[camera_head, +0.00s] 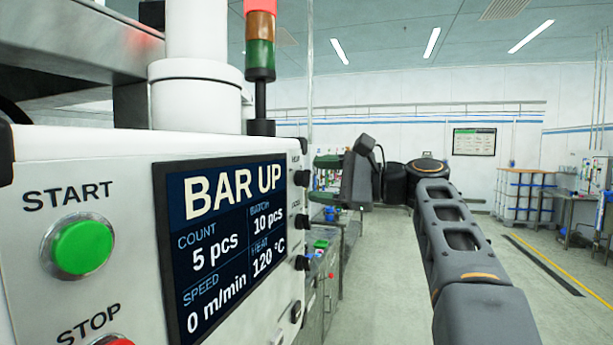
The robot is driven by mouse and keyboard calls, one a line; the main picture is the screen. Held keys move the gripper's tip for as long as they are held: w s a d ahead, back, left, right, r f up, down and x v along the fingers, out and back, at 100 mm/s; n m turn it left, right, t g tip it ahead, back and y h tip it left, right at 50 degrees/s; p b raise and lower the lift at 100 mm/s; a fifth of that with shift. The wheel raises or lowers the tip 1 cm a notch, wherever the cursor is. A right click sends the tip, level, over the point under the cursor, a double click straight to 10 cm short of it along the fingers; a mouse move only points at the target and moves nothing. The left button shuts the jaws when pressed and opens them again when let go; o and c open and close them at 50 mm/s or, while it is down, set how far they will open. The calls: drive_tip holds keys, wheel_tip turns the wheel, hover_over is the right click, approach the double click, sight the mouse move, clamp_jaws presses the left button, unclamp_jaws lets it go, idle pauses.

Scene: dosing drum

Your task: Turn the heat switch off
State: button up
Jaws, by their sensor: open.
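A white control panel (130,148) fills the left side. Its screen (235,240) reads BAR UP, COUNT 5 pcs, BATCH 10 pcs, SPEED 0 m/min and HEAT 120 °C. Several black knobs stand in a column along the panel's right edge, one upper (302,178) and one lower (302,262). Their labels are too oblique to read surely, so I cannot tell which is the heat switch or how it is set. My gripper (358,172) is right of the panel, apart from the knobs and holding nothing visible. It is open; its fingertips are hard to make out.
A green START button (82,247) and a partly cut-off red STOP button (118,341) are on the panel's left. A signal tower (260,50) rises behind it. A low bench with green and red buttons (320,270) stands beyond. Open floor lies to the right.

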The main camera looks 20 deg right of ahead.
drive_tip(key=shift+x, duration=0.95)
